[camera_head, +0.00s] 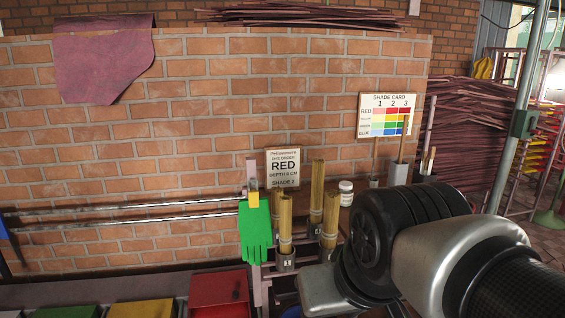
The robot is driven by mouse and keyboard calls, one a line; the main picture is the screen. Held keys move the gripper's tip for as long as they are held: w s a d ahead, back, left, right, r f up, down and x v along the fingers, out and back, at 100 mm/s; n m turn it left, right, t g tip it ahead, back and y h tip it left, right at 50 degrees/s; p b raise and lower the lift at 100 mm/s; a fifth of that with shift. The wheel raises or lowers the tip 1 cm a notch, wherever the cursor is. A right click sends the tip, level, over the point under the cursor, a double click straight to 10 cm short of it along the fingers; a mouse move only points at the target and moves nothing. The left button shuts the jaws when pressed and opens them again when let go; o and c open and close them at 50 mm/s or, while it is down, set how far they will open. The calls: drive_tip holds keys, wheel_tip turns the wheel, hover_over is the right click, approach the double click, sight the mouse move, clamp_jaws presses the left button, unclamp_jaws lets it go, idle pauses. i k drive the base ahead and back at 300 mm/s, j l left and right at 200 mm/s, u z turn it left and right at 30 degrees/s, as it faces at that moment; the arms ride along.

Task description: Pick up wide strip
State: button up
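No single piece is clearly marked out as the wide strip. A thin upright strip (403,137) stands in a grey holder (398,172) below the shade card at the right. A narrower strip (375,157) stands to its left in a small holder. Several short pale strips (428,161) stand in a dark holder further right. Which of these is the widest is hard to tell at this size. My arm fills the lower right, in front of the table there. The fingers of my gripper do not show, and nothing held is visible.
Bundles of yellowish sticks (317,192) stand in metal cups beside a green glove (255,233). A white jar (346,193), a RED sign (284,168) and the shade card (387,115) are behind. Red (219,290), yellow and green bins line the front. Two metal rails (120,218) run left.

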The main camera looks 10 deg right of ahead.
sight(421, 171)
drive_tip(key=z, duration=1.2)
